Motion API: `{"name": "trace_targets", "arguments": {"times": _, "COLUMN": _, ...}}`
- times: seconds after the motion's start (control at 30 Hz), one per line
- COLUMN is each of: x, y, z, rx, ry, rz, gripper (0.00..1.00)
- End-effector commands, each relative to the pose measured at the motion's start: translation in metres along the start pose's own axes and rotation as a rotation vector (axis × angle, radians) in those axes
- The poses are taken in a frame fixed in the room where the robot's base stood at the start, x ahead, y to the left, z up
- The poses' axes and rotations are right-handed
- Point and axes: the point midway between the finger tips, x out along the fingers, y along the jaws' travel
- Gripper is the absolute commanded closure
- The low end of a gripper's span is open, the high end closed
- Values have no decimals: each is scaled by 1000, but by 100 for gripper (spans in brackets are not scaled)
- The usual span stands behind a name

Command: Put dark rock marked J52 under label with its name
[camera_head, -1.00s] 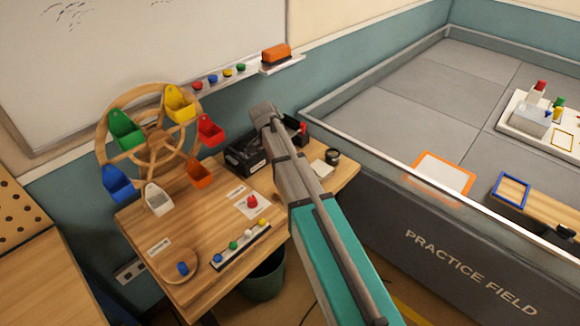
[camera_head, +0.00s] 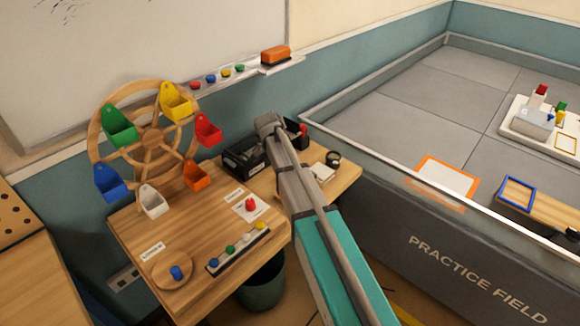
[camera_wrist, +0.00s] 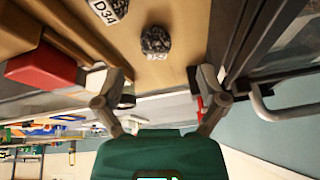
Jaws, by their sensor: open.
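A dark speckled rock (camera_wrist: 156,40) lies on a wooden surface in the wrist view, just beyond my gripper's fingertips and roughly between them. No marking on it can be read. A dark piece with a white tag reading D34 (camera_wrist: 107,10) is to its left, cut off by the top edge. My gripper (camera_wrist: 162,84) is open and empty, its two fingers spread apart. No rock marked J52 and no label with that name can be made out. In the head view my arm hides my gripper.
A red block (camera_wrist: 42,68) sits close to the left finger. Dark bars stand to the right. In the head view, a wooden table (camera_head: 190,235) holds a wheel with coloured buckets (camera_head: 150,140) and a black box (camera_head: 242,155). The walled practice field (camera_head: 430,240) is at right.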

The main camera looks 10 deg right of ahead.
Motion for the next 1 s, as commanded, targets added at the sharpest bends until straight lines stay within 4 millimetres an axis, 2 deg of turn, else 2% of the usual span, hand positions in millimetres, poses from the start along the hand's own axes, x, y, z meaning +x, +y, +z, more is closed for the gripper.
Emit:
{"name": "trace_targets", "arguments": {"times": 0.27, "x": 7, "y": 1, "z": 1, "rx": 0, "ry": 0, "rz": 0, "gripper": 8}}
{"name": "trace_targets", "arguments": {"times": 0.7, "x": 43, "y": 5, "z": 1, "rx": 0, "ry": 0, "rz": 0, "gripper": 8}}
{"name": "trace_targets", "arguments": {"times": 1.0, "x": 52, "y": 5, "z": 0, "rx": -1, "ry": 0, "rz": 0, "gripper": 8}}
